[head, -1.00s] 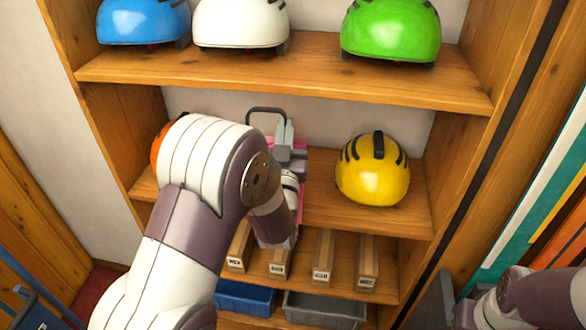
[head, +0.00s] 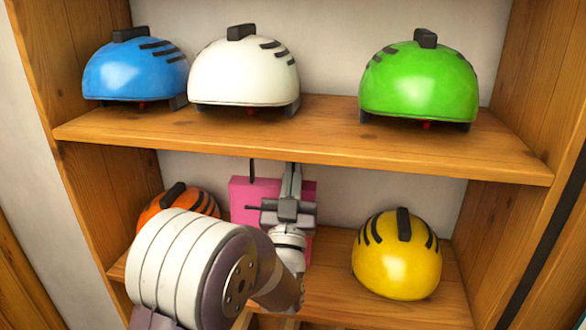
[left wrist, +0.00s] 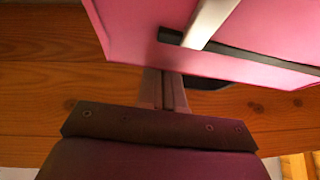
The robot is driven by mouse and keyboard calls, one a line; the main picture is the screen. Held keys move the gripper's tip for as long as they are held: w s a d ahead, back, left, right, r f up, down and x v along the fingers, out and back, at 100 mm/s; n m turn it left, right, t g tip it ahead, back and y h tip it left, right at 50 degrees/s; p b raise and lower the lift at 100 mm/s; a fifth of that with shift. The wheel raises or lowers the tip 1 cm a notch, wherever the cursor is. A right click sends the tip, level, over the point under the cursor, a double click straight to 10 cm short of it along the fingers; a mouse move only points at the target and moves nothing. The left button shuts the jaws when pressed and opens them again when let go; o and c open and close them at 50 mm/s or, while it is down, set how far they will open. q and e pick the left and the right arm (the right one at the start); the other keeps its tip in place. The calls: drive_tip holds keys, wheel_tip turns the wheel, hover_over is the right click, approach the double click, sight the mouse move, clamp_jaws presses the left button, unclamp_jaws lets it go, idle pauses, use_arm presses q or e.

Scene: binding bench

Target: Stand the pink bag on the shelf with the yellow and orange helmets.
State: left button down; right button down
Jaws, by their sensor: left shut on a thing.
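The pink bag (head: 246,193) is upright in the middle shelf bay, between the orange helmet (head: 172,199) on its left and the yellow helmet (head: 397,256) on its right. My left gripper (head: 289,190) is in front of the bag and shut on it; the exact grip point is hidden. In the left wrist view the pink bag (left wrist: 125,35) fills the top, with a dark strip and a grey finger across it. The wooden shelf (head: 340,293) shows below. I cannot tell whether the bag's bottom touches it. My left arm partly hides the orange helmet. My right gripper is out of view.
The upper shelf (head: 320,150) holds a blue helmet (head: 135,72), a white helmet (head: 243,72) and a green helmet (head: 419,84). Its front edge lies just above my left gripper. Bare shelf lies between the bag and the yellow helmet.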

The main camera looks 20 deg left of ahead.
use_arm(q)
drive_tip(key=shift+a+f, duration=0.25)
drive_tip(key=shift+f, duration=0.5)
drive_tip(key=shift+d, duration=0.15)
drive_tip(key=shift+f+b, duration=0.2)
drive_tip(key=shift+b, duration=0.15)
drive_tip(key=shift+f+b, duration=0.35)
drive_tip(key=shift+b, duration=0.1)
drive_tip(key=c, duration=1.3)
unclamp_jaws()
drive_tip(key=shift+c, duration=0.2)
drive_tip(key=shift+o, duration=0.7)
